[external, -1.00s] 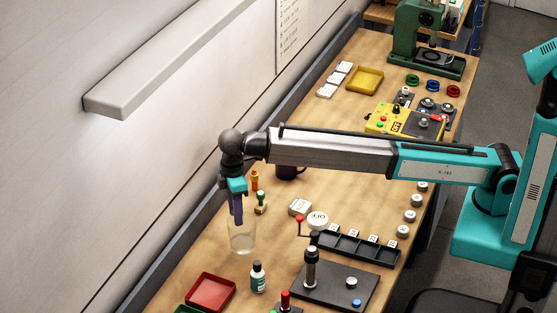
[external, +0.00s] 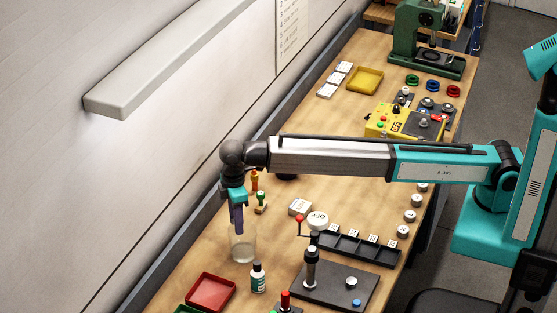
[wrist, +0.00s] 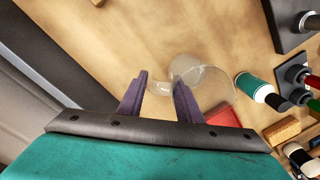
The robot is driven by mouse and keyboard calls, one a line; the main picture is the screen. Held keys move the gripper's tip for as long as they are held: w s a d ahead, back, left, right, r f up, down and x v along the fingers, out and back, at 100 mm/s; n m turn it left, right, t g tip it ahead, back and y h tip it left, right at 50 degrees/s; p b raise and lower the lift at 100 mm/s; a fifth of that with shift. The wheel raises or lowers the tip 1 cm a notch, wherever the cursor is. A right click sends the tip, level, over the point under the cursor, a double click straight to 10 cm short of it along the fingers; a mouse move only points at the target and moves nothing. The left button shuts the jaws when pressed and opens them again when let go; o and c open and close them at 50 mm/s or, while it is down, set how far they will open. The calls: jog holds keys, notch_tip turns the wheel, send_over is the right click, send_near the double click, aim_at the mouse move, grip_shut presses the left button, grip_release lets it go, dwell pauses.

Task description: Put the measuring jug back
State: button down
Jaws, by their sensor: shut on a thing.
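The clear measuring jug (external: 244,249) is upright near the wall side of the bench, with a cloudy patch low inside it. My gripper (external: 238,229) points down at its upper part and is shut on it. In the wrist view the jug (wrist: 214,82) is see-through, and the two purple fingers (wrist: 158,84) stand at its near side. I cannot tell exactly which part of the jug lies between the fingers, nor whether its base touches the bench.
A red tray (external: 210,292) lies in front. A stamp with a green handle (external: 261,200) stands behind. A black plate with a post (external: 330,290) is to the right.

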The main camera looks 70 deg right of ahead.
jog(key=shift+f, duration=0.15)
jog(key=c, duration=1.3)
grip_release()
jog(key=shift+o, duration=0.2)
notch_tip(320, 180, up, 12)
jog(key=p, duration=0.5)
jog(key=shift+w+d+r+p, duration=0.2)
jog(key=shift+d+p, duration=0.1)
jog(key=shift+p, duration=0.1)
jog(key=shift+f, duration=0.2)
jog(key=shift+s+a+f+b, duration=0.15)
jog(key=shift+f+b, duration=1.15)
jog(key=shift+f, duration=1.35)
jog(key=shift+s+a+f+b, duration=0.1)
jog(key=shift+f+b, duration=1.2)
jog(key=shift+f, duration=1.3)
